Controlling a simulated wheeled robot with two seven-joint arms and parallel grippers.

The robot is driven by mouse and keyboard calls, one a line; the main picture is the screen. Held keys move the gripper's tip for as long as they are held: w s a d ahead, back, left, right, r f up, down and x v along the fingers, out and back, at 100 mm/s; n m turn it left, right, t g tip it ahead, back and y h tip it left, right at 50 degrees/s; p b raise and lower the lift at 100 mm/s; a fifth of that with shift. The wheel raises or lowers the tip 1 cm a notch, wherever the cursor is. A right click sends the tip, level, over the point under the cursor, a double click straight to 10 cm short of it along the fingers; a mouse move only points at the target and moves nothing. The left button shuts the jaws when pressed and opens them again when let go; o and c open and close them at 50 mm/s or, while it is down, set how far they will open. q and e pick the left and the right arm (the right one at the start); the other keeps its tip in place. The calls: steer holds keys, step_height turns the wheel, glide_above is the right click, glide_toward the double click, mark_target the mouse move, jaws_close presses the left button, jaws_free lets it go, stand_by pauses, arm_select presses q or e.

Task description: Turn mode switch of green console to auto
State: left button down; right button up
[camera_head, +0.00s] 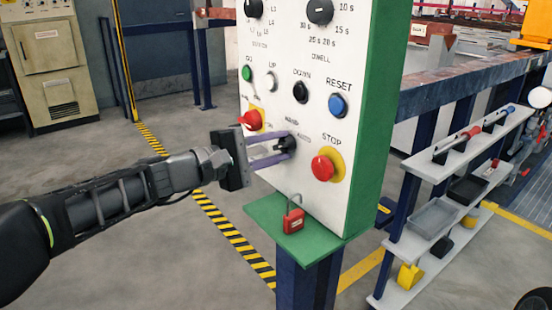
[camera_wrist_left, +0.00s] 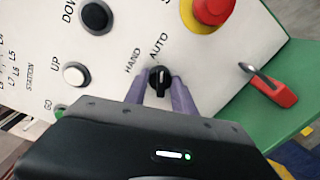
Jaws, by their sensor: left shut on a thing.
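The green console (camera_head: 365,120) has a white front panel of buttons and knobs. Its mode switch (camera_head: 288,144) is a small black knob low on the panel, below the HAND and AUTO labels. The left wrist view also shows the switch (camera_wrist_left: 159,82); its grip there runs roughly towards AUTO, but its exact setting is too small to be sure of. My left gripper (camera_head: 284,147) comes in from the left, its two purple fingers shut on either side of the knob. They also show in the left wrist view (camera_wrist_left: 158,95). My right gripper is not in view.
A red STOP button (camera_head: 322,168) on a yellow plate sits right of the switch, and another red knob (camera_head: 251,119) is above left. A red padlock (camera_head: 293,219) stands on the green ledge (camera_head: 262,218) below. Shelves with trays (camera_head: 434,217) stand at right.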

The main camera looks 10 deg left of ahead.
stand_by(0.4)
arm_select(q)
steer(key=c, duration=1)
jaws_free()
steer(key=shift+c, duration=0.2)
steer(key=v, duration=0.7)
steer(key=shift+s+a, duration=0.25)
steer(key=shift+s, duration=0.05)
